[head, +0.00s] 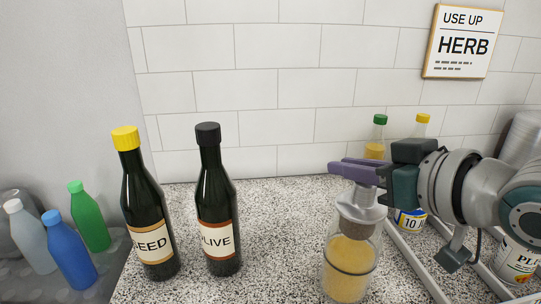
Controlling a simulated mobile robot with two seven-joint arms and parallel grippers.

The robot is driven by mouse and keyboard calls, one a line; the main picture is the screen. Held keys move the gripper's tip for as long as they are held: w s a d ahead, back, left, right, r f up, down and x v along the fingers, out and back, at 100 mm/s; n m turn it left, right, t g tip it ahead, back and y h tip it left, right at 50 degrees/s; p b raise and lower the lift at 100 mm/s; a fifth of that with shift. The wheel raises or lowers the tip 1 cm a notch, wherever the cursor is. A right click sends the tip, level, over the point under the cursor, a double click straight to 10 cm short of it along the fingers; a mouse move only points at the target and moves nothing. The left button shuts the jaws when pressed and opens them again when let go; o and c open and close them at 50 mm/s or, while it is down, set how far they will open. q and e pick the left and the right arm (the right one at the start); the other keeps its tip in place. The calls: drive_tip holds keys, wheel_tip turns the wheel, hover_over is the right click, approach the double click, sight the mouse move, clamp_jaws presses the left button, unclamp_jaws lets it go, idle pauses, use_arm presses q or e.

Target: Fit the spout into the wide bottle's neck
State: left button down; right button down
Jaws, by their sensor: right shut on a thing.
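My right gripper (350,171), with purple fingers, is shut on the spout (361,208), a pale grey-beige tapered piece with a brownish lower part. The fingers cover its top. The wide bottle (348,272) is clear, with yellow contents, and stands on the speckled counter directly below the gripper. The spout's lower end is at the top of the bottle; I cannot tell how deep it sits in the neck. My left gripper is not in view.
Two dark bottles, one yellow-capped (148,215) and one black-capped (217,210), stand left on the counter (275,225). A can (410,219), grey rails (418,262) and green- and yellow-capped bottles are close by my right arm. Coloured bottles stand far left. The counter's middle is clear.

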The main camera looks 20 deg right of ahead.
drive_tip(key=c, duration=0.8)
unclamp_jaws()
drive_tip(key=shift+o, duration=0.2)
drive_tip(key=shift+s, duration=0.1)
drive_tip(key=v, duration=1)
drive_tip(key=s+a+f+g+h+p, duration=0.1)
drive_tip(key=s+a+f+g, duration=0.2)
drive_tip(key=s+f+g, duration=0.3)
drive_tip(key=s+a+f+g+p, duration=0.1)
drive_tip(key=s+a+f+g, duration=0.3)
drive_tip(key=s, duration=0.3)
wheel_tip(320, 180, up, 37)
drive_tip(key=s+p, duration=0.1)
drive_tip(key=p, duration=3.6)
drive_tip(key=shift+s+n+h, duration=0.2)
drive_tip(key=shift+n+h, duration=0.1)
